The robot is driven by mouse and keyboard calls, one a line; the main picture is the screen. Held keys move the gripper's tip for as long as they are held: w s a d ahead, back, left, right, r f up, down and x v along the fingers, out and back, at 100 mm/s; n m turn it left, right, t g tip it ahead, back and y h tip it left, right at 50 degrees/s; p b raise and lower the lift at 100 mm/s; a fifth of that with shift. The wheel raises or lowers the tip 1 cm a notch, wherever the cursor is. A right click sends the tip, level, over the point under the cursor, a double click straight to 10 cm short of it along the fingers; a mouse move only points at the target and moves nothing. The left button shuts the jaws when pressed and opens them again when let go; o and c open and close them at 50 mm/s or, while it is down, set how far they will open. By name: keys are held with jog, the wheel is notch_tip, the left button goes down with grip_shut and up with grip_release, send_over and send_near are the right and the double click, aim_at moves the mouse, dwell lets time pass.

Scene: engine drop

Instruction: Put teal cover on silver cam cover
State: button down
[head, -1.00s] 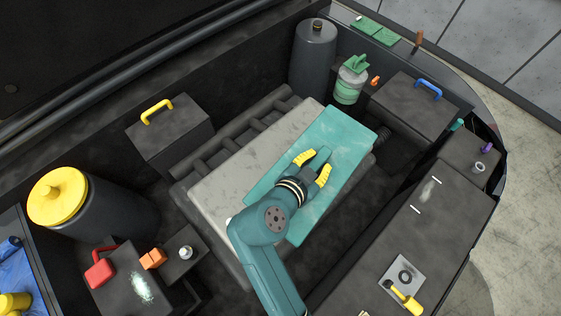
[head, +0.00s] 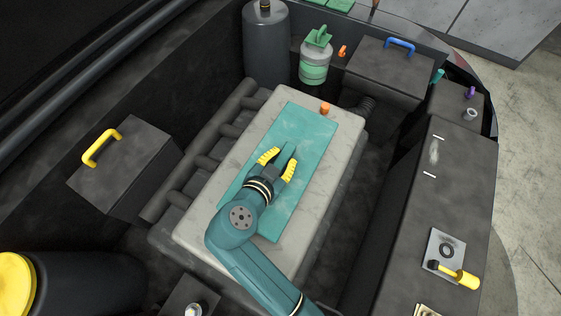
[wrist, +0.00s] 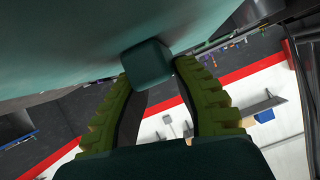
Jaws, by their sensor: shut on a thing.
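The teal cover (head: 308,135) is a flat, worn rectangular panel. In the head view it lies over the silver cam cover (head: 203,222), inside its outline and with its long edges roughly in line. Whether it touches the cam cover or hangs just above it, I cannot tell. My gripper (head: 282,160) is over the middle of the panel, its yellow fingers shut on the teal cover's raised block. In the wrist view the block (wrist: 148,62) sits between the fingertips, below the broad teal surface (wrist: 70,45).
An orange cap (head: 325,108) stands at the cam cover's far end. A green-capped reservoir (head: 314,65) and blue-handled box (head: 390,70) are behind it. A yellow-handled box (head: 125,165) is left. A dark ledge (head: 430,210) with a yellow-handled tool (head: 455,273) runs along the right.

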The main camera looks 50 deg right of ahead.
aim_at(281, 167)
notch_tip(281, 167, down, 5)
jog(key=shift+r+b, duration=0.1)
jog(key=shift+b, duration=0.5)
jog(key=c, duration=0.9)
grip_release()
jog(key=shift+w, duration=0.1)
jog(key=p+v, duration=0.2)
jog(key=v, duration=1)
jog(key=w+r+n+t, duration=0.1)
jog(key=w+r+n+t+y, duration=0.1)
jog(key=w, duration=0.1)
jog(key=w+r+n+t+y, duration=0.1)
jog(key=w+r, duration=0.1)
jog(key=shift+a, duration=0.3)
jog(key=w+a+r+n+t+y, duration=0.25)
jog(key=r+n+t, duration=0.3)
jog(key=r, duration=0.65)
jog(key=w+a+r+n+t+y, duration=0.2)
jog(key=w+r+n+t+y, duration=0.3)
jog(key=r, duration=0.6)
jog(key=s+a+r+n+t+y, duration=0.1)
jog(key=s+r+n+t, duration=0.1)
jog(key=r, duration=0.3)
jog(key=s+a+r+n+t+y, duration=0.1)
jog(key=s+r+n+t, duration=0.1)
jog(key=r, duration=0.4)
jog(key=s+t, duration=0.1)
jog(key=s, duration=0.1)
jog(key=shift+s+a+t, duration=0.3)
jog(key=shift+s+t, duration=0.05)
